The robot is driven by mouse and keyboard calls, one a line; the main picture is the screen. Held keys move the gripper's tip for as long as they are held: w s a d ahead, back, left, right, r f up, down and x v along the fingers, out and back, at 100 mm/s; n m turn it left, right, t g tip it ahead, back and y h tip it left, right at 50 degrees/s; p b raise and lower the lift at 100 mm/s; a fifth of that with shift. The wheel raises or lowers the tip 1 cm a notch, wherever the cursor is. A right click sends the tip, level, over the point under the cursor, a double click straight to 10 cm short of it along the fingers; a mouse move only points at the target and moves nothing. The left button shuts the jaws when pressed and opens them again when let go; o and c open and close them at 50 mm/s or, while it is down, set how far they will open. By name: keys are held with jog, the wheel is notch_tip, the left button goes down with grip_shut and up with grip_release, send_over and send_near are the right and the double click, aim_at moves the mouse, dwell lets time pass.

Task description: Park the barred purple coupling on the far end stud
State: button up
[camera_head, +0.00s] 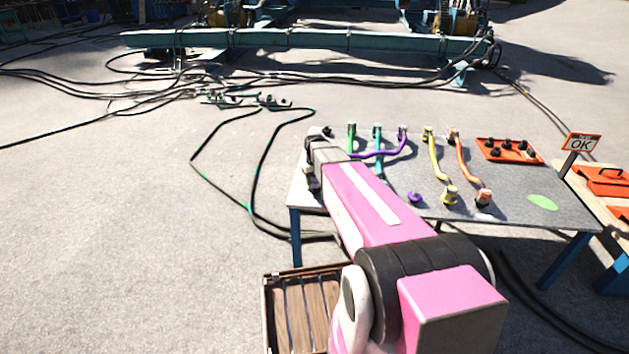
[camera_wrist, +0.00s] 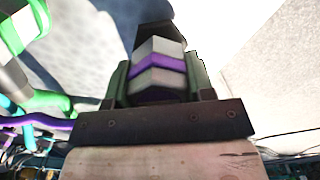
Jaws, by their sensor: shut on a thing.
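My gripper (camera_wrist: 160,80) is shut on a grey coupling (camera_wrist: 158,50) with a purple band, between dark green fingers in the wrist view. A dark end of the coupling points away from my gripper. In the head view my own arm hides the gripper and the held coupling, at the left end of the grey table (camera_head: 515,190). A purple cable (camera_head: 385,154) runs left from a purple fitting (camera_head: 403,131) at the back edge and goes behind my arm. A small dark piece (camera_head: 327,131) shows at the table's far left corner; I cannot tell whether it is the stud.
Green (camera_head: 351,130), teal (camera_head: 378,130), yellow (camera_head: 428,133) and orange (camera_head: 453,136) fittings line the back edge. A purple round piece (camera_head: 415,197) sits near the front, beside yellow and orange couplings. An orange tray (camera_head: 490,155) holds several dark parts.

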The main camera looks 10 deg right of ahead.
jog(key=shift+f, duration=0.45)
jog(key=o, duration=1.1)
notch_tip(320, 180, up, 11)
jog(key=shift+f, duration=0.1)
